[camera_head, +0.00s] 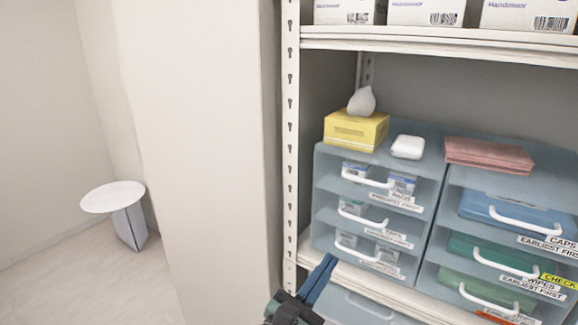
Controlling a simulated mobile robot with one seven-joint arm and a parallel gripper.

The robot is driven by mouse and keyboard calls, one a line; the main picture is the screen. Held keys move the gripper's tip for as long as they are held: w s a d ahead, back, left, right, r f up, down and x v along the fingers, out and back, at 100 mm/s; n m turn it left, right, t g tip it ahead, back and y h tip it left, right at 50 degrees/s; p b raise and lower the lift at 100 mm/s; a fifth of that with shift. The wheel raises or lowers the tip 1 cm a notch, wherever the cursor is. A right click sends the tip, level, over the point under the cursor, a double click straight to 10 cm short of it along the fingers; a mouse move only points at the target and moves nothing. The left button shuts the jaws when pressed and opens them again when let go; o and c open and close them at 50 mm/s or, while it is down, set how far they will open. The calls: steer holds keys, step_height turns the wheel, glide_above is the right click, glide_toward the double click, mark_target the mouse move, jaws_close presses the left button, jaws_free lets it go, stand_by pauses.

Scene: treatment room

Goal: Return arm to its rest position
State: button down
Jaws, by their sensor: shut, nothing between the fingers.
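My gripper (318,279) shows at the bottom of the view, slightly right of centre. It is dark with blue fingers that point up and to the right. The fingers are together with nothing seen between them. It is in front of the metal shelf's lower board, below the left drawer unit (325,212). The rest of my arm is cut off by the bottom edge.
The shelf's upright post (291,130) rises just left of my gripper. A yellow tissue box (356,131), white item (407,147) and pink stack (489,155) lie on the drawer units. A round white side table (113,196) stands far left, with clear floor (75,285) before it.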

step_height(320, 180, up, 20)
steer(key=s+a+m+t+y, duration=0.1)
steer(key=s+m+t+y, duration=0.2)
steer(key=m, duration=1.3)
steer(key=s+a+r+m+t+y, duration=0.3)
steer(key=s+r, duration=0.4)
steer(key=r, duration=0.3)
steer(key=s+a+r+m+t+y, duration=0.3)
steer(key=s+r+m+t+y, duration=0.2)
steer(key=r, duration=0.4)
steer(key=s+m, duration=0.1)
steer(key=s, duration=0.1)
steer(key=shift+s+a+r+y, duration=0.35)
steer(key=shift+a+y, duration=0.05)
